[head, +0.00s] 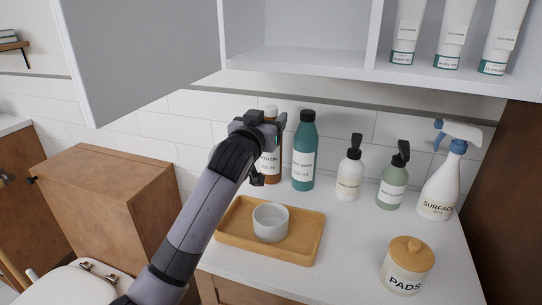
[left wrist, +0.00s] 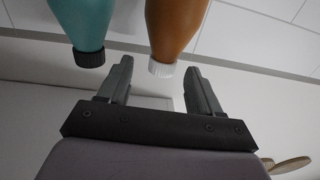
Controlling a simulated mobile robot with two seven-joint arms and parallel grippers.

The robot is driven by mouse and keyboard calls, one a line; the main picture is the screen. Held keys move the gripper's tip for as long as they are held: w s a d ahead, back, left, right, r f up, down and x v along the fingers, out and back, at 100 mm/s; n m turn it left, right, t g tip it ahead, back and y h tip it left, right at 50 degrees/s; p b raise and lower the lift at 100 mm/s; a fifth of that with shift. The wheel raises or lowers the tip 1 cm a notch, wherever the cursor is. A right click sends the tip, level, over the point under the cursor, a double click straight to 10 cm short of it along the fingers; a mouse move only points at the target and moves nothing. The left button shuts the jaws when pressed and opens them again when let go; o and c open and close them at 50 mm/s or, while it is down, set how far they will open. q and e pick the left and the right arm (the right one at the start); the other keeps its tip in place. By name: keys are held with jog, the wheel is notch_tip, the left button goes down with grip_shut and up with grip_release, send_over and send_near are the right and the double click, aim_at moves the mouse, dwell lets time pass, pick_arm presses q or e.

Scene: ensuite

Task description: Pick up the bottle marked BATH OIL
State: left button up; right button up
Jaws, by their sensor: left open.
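The bottle marked BATH OIL (head: 270,168) is brown with a white cap and a white label, whose first letters are hidden by my arm. It stands upright at the back of the counter. My left gripper (head: 266,132) is at its upper part, in front of it in the head view and hiding some of it. In the left wrist view the brown bottle (left wrist: 176,28) appears upside down. Its white cap shows between the two spread fingers, with clear space beside it. The left gripper is open and holds nothing. My right gripper is not in view.
A teal bottle (head: 304,155) with a black cap stands close on the right. Pump bottles (head: 349,172), a spray bottle (head: 440,188) and a PADS jar (head: 406,268) are farther right. A wooden tray (head: 305,237) with a bowl (head: 270,222) lies in front. An open cabinet (head: 300,60) hangs above.

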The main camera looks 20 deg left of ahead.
aim_at(269, 113)
pick_arm(q)
jog(key=shift+w+a+p, duration=0.2)
jog(key=shift+w+p, duration=0.1)
jog(key=shift+w, duration=2.05)
grip_shut()
jog(key=shift+r, duration=0.15)
